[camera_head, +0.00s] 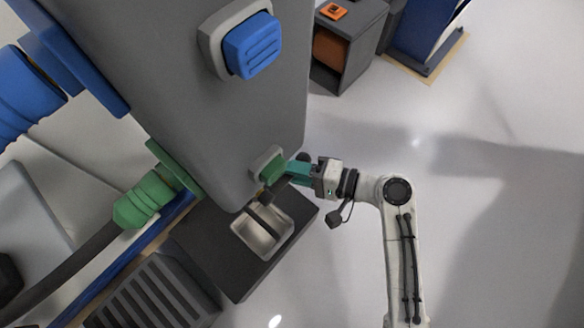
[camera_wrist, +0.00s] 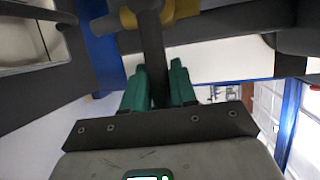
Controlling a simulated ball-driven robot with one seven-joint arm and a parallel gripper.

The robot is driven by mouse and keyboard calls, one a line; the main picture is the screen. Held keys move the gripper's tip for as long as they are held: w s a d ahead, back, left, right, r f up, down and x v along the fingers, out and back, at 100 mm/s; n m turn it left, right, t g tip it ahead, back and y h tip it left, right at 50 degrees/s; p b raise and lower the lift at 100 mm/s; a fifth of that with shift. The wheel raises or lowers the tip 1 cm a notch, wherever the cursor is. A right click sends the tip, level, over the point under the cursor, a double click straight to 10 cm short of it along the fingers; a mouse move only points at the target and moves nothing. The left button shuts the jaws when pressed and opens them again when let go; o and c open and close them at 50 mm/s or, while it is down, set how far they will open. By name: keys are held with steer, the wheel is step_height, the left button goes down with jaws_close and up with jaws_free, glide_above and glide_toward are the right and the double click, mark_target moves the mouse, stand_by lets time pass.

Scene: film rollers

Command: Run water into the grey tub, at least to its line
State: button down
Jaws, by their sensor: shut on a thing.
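The grey tub (camera_head: 262,243) sits in a dark stand below a large grey machine. A dark bar crosses above the tub, and I cannot make out water or the line inside. A metal basin edge also shows at the upper left of the wrist view (camera_wrist: 28,42). My gripper (camera_head: 289,171) is beside a green fitting (camera_head: 267,165) on the machine's lower side. In the wrist view, its teal fingers (camera_wrist: 157,82) are close on either side of a dark stem (camera_wrist: 152,48) with a yellow collar (camera_wrist: 129,17). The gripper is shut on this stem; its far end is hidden.
The grey machine (camera_head: 205,110) carries a blue fitting (camera_head: 252,45) higher up. A green hose coupling (camera_head: 143,203) and a blue one (camera_head: 28,95) are at left. A slatted dark box (camera_head: 155,295) stands near the tub. Open floor (camera_head: 490,190) lies to the right.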

mark_target(282, 181)
stand_by(0.3)
steer(key=r+n+p, duration=0.1)
steer(key=p, duration=0.2)
steer(key=shift+r+h, duration=0.4)
steer(key=r+n+p, duration=0.1)
steer(key=p, duration=0.1)
steer(key=n+h+p, duration=0.1)
steer(key=shift+s+a+r+t+p, duration=0.2)
steer(key=shift+s+r+t+p, duration=0.1)
steer(key=shift+r+t+p, duration=0.1)
steer(key=n+p, duration=0.1)
steer(key=r+h+p, duration=0.1)
steer(key=shift+s+a+r+n+t+p, duration=0.2)
steer(key=shift+s+n+t+p, duration=0.1)
steer(key=shift+n+t, duration=0.1)
steer(key=shift+s+a+r+n+t+h+p, duration=0.3)
steer(key=shift+s+n+h+p, duration=0.1)
steer(key=shift+n+p, duration=0.25)
steer(key=shift+s+a+r+n+t+h+p, duration=0.2)
steer(key=shift+s+r+n+t+h+p, duration=0.15)
steer(key=shift+n+p, duration=0.3)
steer(key=shift+w, duration=0.1)
steer(key=c, duration=1)
jaws_free()
